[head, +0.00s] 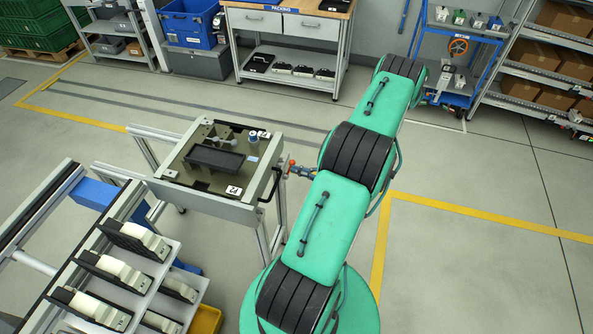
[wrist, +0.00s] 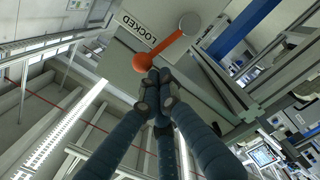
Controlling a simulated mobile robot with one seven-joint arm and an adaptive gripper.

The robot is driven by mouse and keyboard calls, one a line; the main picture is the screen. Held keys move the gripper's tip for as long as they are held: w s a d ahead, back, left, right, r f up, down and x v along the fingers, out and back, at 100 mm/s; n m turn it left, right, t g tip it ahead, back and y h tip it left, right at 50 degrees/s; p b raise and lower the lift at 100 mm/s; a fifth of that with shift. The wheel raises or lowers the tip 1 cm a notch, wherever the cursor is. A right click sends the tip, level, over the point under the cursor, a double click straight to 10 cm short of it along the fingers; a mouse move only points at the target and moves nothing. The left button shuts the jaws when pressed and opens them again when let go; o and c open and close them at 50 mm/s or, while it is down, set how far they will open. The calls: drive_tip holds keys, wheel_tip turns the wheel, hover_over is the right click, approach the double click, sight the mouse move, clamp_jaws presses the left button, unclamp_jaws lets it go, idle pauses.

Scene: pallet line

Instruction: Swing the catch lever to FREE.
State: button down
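The catch lever (wrist: 172,45) is an orange arm on a pale panel (wrist: 205,75) in the wrist view. It runs from a grey round pivot (wrist: 190,23) down-left to an orange knob (wrist: 142,62). The LOCKED label (wrist: 139,33) lies just beside the lever; no FREE label is visible. My gripper (wrist: 157,76) has its dark fingers drawn together, tips right by the knob. Whether they touch it I cannot tell. In the head view my gripper (head: 303,172) is at the right side of the pallet station (head: 237,212), mostly small and partly hidden by my arm.
A black handle (head: 270,184) sticks out at the station's right side, close to my gripper. A sloped rack (head: 100,245) with grey-white parts stands at the lower left. A packing bench (head: 290,25) and blue cart (head: 455,70) stand behind. Floor on the right is clear.

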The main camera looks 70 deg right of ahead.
drive_tip(key=d+f+m+p, duration=0.1)
drive_tip(key=d+f+m, duration=0.3)
drive_tip(key=d, duration=0.3)
drive_tip(key=shift+d+m, duration=0.4)
drive_tip(key=shift+m, duration=0.1)
idle(0.5)
drive_tip(key=shift+f, duration=0.1)
idle(0.5)
drive_tip(key=s+a+r+p, duration=0.1)
drive_tip(key=s+r, duration=0.3)
drive_tip(key=s, duration=0.6)
drive_tip(key=shift+s+a+p, duration=0.15)
drive_tip(key=shift+s+p, duration=0.25)
drive_tip(key=shift+p, duration=0.35)
